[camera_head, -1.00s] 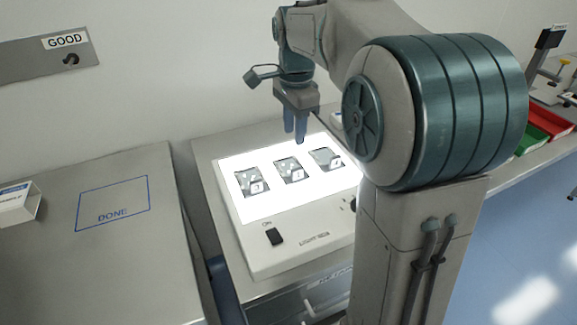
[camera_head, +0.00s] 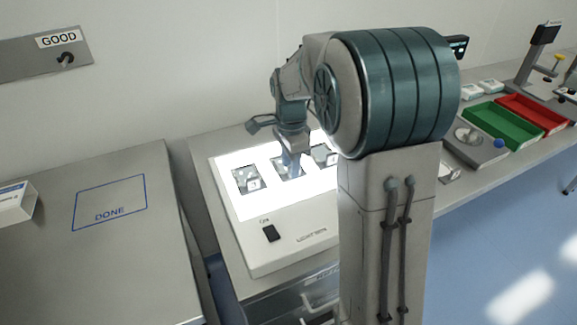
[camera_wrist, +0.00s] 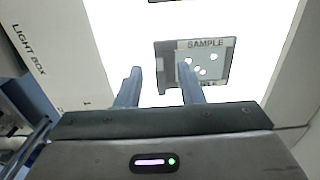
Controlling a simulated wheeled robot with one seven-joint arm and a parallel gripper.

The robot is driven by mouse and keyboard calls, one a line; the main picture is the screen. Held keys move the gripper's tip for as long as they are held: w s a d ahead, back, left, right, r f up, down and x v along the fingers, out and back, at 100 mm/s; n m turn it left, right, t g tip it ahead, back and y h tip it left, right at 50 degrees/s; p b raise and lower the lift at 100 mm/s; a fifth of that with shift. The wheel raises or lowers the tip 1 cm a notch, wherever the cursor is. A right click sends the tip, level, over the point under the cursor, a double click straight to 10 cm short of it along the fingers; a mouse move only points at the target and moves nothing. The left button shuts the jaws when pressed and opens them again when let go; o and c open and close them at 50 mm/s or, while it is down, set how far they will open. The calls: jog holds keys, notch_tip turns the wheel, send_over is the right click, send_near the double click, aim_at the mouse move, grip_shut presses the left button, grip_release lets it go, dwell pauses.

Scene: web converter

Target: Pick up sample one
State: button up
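Three dark sample cards lie in a row on the bright light box (camera_head: 262,240): a left sample (camera_head: 246,179), a middle sample (camera_head: 279,167) and a right sample (camera_head: 322,152). My gripper (camera_head: 291,172) points down over the middle sample and partly hides it. The right finger overlaps the lower left part of a card marked SAMPLE (camera_wrist: 213,60). Its number cannot be read. Whether the fingers touch it cannot be told.
A bench with a blue DONE outline (camera_head: 108,203) lies clear on the left, with a white box (camera_head: 15,204) at its edge. A green tray (camera_head: 497,122) and a red tray (camera_head: 533,112) stand on the bench at the right. A GOOD switch panel (camera_head: 40,55) is on the wall.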

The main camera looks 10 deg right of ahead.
jog(key=shift+f, duration=0.9)
grip_shut()
jog(key=shift+r, duration=0.1)
